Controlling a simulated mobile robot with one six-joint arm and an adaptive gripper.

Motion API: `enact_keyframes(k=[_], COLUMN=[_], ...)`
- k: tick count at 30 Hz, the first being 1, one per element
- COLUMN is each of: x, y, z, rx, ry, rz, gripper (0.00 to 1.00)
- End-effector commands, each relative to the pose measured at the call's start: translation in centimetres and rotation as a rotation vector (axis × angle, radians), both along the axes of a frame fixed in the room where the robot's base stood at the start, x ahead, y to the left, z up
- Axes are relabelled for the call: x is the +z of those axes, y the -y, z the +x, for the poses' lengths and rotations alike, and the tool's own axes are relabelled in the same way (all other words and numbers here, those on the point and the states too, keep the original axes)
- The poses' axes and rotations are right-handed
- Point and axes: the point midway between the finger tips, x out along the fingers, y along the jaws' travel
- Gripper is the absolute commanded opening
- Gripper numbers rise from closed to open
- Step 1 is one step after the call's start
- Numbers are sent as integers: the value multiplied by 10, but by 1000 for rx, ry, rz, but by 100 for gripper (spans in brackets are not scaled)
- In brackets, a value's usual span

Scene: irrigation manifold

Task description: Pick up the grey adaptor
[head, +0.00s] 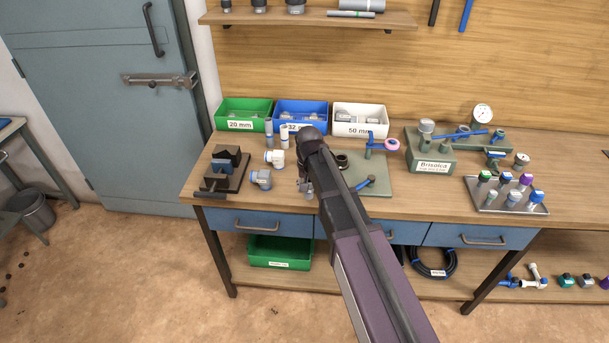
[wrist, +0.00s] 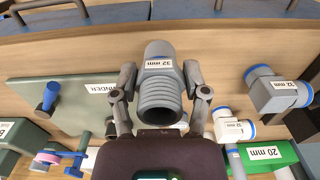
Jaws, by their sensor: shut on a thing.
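The grey adaptor (wrist: 160,95) is a short threaded piece with a "32 mm" label, in the middle of the wrist view. My gripper (wrist: 160,76) is shut on it, with one finger on each side. The adaptor's open threaded end faces the wrist camera. In the head view my gripper (head: 306,184) is at the front part of the bench, left of the green plate. My arm hides much of it there, and only a small grey part of the adaptor shows. I cannot tell whether the adaptor touches the bench.
A grey elbow (head: 261,179) and a white elbow (head: 275,158) stand left of my gripper. A dark vice (head: 225,168) is farther left. Green (head: 240,125), blue (head: 301,126) and white (head: 360,129) bins line the back. A green plate (head: 381,188) with fittings lies right.

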Motion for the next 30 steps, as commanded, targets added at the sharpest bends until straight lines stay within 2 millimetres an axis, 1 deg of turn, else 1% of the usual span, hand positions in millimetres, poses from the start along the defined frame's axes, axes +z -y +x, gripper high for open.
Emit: enact_keyframes(k=[1,3,6,10,16,30], x=[2,3,4,5,6,6], y=[4,8,11,14,16,16], z=[-15,-26,-39,-50,-57,-57], rx=[0,0,0,0,0,0], ry=[0,0,0,0,0,0], rz=[0,0,0,0,0,0], gripper=[11,11,11,11,11,11])
